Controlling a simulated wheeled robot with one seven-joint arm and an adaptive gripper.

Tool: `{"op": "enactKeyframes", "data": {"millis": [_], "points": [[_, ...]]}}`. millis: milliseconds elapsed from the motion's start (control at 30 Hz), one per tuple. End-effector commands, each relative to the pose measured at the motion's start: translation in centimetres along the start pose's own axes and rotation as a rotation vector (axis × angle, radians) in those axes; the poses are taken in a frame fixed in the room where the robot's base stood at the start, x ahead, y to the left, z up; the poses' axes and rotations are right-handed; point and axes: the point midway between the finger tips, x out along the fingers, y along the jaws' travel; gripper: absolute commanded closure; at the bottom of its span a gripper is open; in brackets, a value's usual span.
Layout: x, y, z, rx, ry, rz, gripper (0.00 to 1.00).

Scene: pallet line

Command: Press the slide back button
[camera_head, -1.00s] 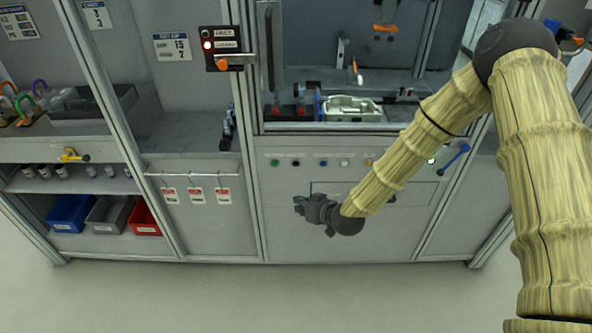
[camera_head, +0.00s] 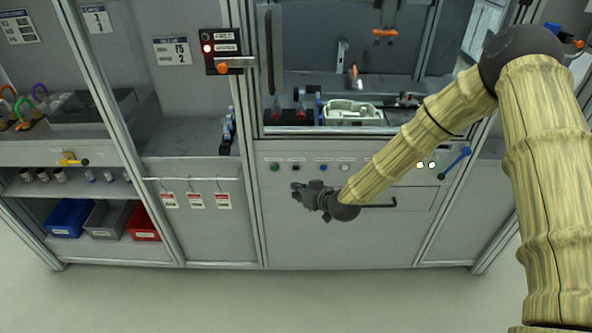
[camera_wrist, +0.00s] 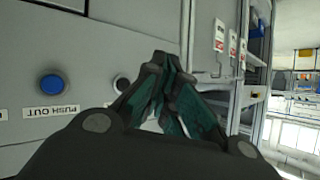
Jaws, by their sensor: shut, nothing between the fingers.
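A row of buttons runs along the grey panel under the machine window: green (camera_head: 275,167), black (camera_head: 296,167), blue (camera_head: 322,167) and white (camera_head: 345,167). In the wrist view the blue button (camera_wrist: 52,86) has an upside-down label reading PUSH OUT. The black button (camera_wrist: 122,84) is beside my fingers, which hide its label. I cannot read which button is slide back. My gripper (camera_head: 298,192) is shut and empty, just below the black button in the head view. Its fingertips (camera_wrist: 160,62) meet in the wrist view; contact with the panel cannot be told.
A drawer handle (camera_head: 380,205) is partly behind my arm. Red tags (camera_head: 196,200) hang at the left.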

Motion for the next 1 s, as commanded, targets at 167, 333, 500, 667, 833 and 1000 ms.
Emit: {"op": "enactKeyframes", "data": {"millis": [167,333,500,667,833,1000], "points": [[1.5,1.1,-1.0,0.0,0.002,0.0,1.0],[2.8,2.0,-1.8,0.0,0.001,0.0,1.0],[3.5,2.6,-2.4,0.0,0.0,0.0,1.0],[3.8,2.8,-2.7,0.001,0.0,0.0,1.0],[3.9,2.8,-2.8,0.001,0.0,0.0,1.0],[3.9,2.8,-2.8,0.001,0.0,-0.001,1.0]]}}
